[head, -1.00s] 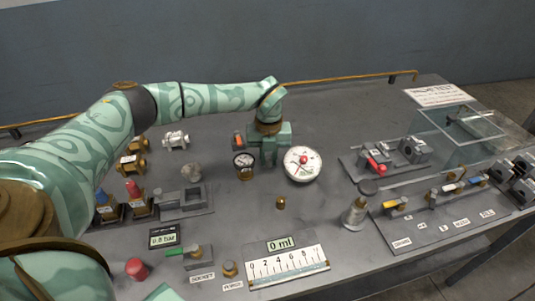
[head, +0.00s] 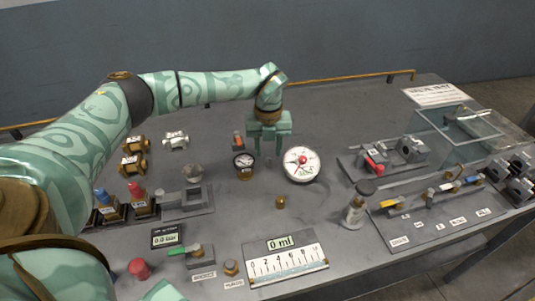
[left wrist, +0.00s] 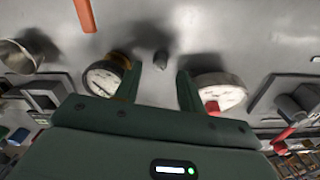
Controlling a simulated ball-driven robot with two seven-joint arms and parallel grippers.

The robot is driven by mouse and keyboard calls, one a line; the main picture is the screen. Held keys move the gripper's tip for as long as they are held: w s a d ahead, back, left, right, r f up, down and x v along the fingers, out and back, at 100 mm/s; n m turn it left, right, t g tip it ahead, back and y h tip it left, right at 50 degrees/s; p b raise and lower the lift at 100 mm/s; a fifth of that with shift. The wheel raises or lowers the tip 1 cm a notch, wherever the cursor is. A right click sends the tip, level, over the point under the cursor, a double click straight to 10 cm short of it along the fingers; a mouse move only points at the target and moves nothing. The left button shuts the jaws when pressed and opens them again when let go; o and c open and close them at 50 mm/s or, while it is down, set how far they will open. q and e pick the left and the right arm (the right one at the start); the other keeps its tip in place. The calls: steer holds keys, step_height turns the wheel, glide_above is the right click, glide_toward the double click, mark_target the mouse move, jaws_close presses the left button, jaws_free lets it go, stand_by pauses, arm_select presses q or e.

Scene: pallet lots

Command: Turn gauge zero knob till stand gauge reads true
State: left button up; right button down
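My left gripper (head: 269,150) points down over the bench, behind and between two gauges. Its fingers are apart with nothing between them in the left wrist view (left wrist: 158,88). A small dark-rimmed gauge with a brass body (head: 244,161) stands left of it and also shows in the left wrist view (left wrist: 103,78). A large white dial with a red centre piece (head: 301,165) lies to the right; it also shows in the left wrist view (left wrist: 222,92). A small grey stub (left wrist: 160,60) rises just beyond the fingertips. The needle readings are too small to tell. My right gripper is not in view.
A brass knob (head: 281,202) stands in front of the gauges. A scale plate (head: 287,266) and a small display (head: 166,236) lie nearer. Valves (head: 134,163) stand left; a glass case (head: 455,135) and fixtures stand right. The bench behind the gripper is mostly clear.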

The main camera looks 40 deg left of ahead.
mark_target(268, 159)
arm_select(q)
step_height(268, 159, up, 12)
steer(key=p, duration=0.2)
steer(key=shift+r+p, duration=0.25)
steer(key=shift+p, duration=0.15)
steer(key=shift+r, duration=0.1)
